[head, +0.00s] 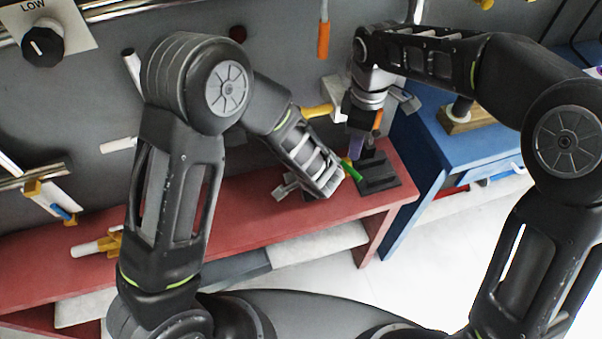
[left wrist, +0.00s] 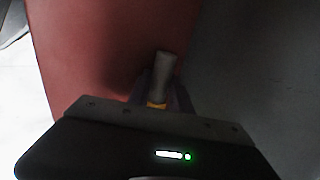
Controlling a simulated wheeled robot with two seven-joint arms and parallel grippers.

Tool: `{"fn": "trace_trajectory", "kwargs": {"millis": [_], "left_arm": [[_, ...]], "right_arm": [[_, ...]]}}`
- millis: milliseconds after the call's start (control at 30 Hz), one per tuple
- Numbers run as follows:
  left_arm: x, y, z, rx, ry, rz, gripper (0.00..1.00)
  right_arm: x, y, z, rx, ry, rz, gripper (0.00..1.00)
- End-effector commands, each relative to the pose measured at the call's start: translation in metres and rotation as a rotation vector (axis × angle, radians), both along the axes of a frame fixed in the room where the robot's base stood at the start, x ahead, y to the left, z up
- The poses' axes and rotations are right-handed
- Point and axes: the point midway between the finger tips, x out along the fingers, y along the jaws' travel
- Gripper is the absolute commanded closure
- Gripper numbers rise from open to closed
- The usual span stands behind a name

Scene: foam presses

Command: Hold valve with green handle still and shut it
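The valve's green handle (head: 351,172) shows beside the tip of my left gripper (head: 335,182), low over the red bench. The rest of the valve is mostly hidden by that gripper in the head view. In the left wrist view, a grey pipe end with a yellow band (left wrist: 162,75) sits between my left fingers (left wrist: 160,98), which lie close on both sides; I take it as part of this valve. My right gripper (head: 366,125) points down just above and behind the green handle. A purple piece (head: 357,146) and an orange piece (head: 377,120) show beside it; its finger gap is unclear.
A black stand (head: 380,182) stands on the red bench (head: 230,222) beside the green handle. A blue table (head: 408,140) adjoins at right, with a wooden block (head: 460,120). Another yellow-and-white valve (head: 95,246) lies at the bench's left. The grey wall panel carries pipes and a knob (head: 42,46).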

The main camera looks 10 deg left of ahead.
Motion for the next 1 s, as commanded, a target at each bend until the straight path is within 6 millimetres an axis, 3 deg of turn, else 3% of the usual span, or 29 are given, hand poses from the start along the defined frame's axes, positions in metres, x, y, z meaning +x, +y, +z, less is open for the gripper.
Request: {"fn": "trace_trajectory", "kwargs": {"millis": [233, 1000], "left_arm": [[-0.0001, -0.0002, 0.0002, 0.000, 0.000, 0.000, 1.00], [0.0001, -0.0004, 0.0005, -0.001, 0.000, -0.001, 1.00]], "right_arm": [[0.0000, 0.0000, 0.0000, 0.000, 0.000, 0.000, 0.64], [0.0000, 0.0000, 0.0001, 0.000, 0.000, 0.000, 0.64]]}}
